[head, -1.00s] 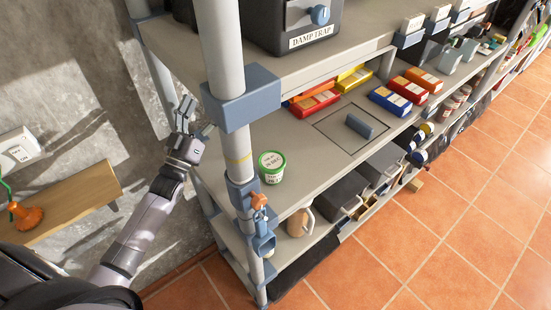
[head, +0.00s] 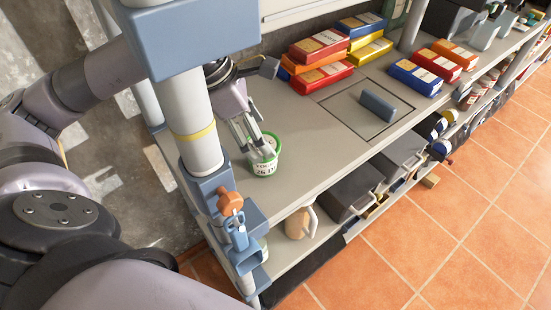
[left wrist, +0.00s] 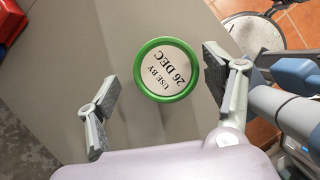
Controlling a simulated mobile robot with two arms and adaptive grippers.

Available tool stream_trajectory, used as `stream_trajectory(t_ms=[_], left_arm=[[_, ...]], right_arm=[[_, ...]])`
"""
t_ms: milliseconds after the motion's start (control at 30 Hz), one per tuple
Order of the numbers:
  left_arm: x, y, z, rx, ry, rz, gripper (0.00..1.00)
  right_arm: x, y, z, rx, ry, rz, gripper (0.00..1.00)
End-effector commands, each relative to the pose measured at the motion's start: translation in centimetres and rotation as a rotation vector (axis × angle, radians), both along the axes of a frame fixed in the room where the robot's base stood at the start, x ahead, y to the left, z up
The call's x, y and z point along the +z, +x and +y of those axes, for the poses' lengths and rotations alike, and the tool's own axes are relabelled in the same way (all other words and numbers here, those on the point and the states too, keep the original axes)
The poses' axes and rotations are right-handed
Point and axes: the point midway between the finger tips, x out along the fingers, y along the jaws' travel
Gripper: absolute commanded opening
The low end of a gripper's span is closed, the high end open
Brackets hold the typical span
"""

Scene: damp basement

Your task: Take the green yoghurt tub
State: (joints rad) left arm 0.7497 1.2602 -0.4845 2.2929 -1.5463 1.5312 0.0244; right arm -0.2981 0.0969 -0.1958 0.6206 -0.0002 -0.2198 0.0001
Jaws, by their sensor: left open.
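The green yoghurt tub (head: 264,160) stands upright on the shelf near its front corner, just behind the post. It has a green rim and a white label. In the left wrist view the tub's lid (left wrist: 166,71) reads "USE BY 26 DEC". My left gripper (head: 259,146) reaches down over the tub, and its fingers partly cover the lid in the head view. In the left wrist view my left gripper (left wrist: 157,90) is open, with one finger on each side of the tub and gaps between. My right gripper is not in view.
The shelf post (head: 195,130) stands close beside my left arm, with a blue clamp and an orange-knobbed fitting (head: 230,203). Colourful boxes (head: 322,72) are stacked further back. A hatch with a blue handle (head: 378,105) lies right of the tub. Bare shelf lies between.

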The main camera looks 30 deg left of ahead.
Motion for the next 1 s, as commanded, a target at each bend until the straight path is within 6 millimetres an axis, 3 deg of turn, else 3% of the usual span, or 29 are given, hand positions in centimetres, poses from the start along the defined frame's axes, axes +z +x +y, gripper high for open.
stream_trajectory(t_ms=[300,600,867,1000], left_arm=[[-2.7,0.4,-0.5,0.002,0.023,-0.003,0.75],[-6.5,0.9,-1.9,0.002,0.019,-0.003,0.75],[-7.0,1.1,-2.0,0.003,0.019,-0.006,0.75],[-7.0,1.1,-2.0,0.004,0.019,-0.006,0.68]], right_arm=[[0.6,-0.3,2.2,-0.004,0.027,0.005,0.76],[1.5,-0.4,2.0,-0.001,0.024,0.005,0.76],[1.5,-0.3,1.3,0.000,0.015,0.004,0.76],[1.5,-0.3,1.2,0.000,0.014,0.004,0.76]])
